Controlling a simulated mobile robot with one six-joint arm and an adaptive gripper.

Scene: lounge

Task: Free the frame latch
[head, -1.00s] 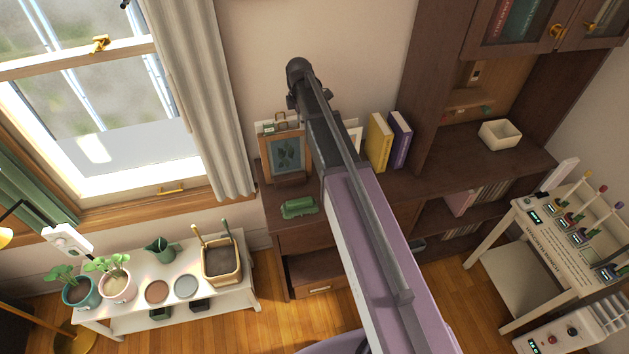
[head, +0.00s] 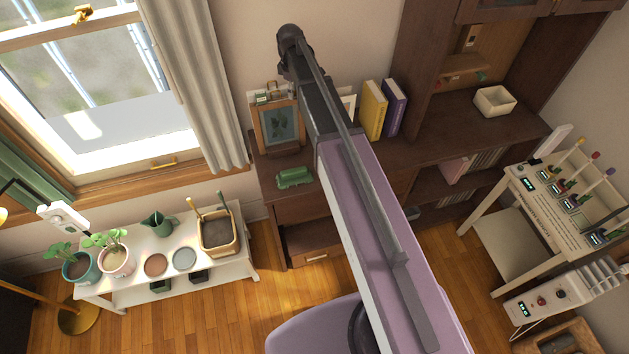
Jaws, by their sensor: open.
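A wooden picture frame (head: 279,127) with a dark leaf print stands on the dark wooden desk (head: 262,200), against the wall. A small metal and green fitting (head: 271,93) shows at its top edge; whether this is the latch is too small to tell. My arm rises from the bottom, passing just right of the frame and covering its right side. My gripper (head: 284,73) is at the arm's dark far end, above and near the frame's top. It is open. Its fingers are mostly hidden, and I see no contact with the frame.
A green object (head: 295,178) lies on the desk before the frame. Yellow (head: 374,110) and purple (head: 393,108) books stand right of my arm. A curtained window (head: 90,100) and a white plant bench (head: 130,285) are left. A cream control table (head: 550,205) is right.

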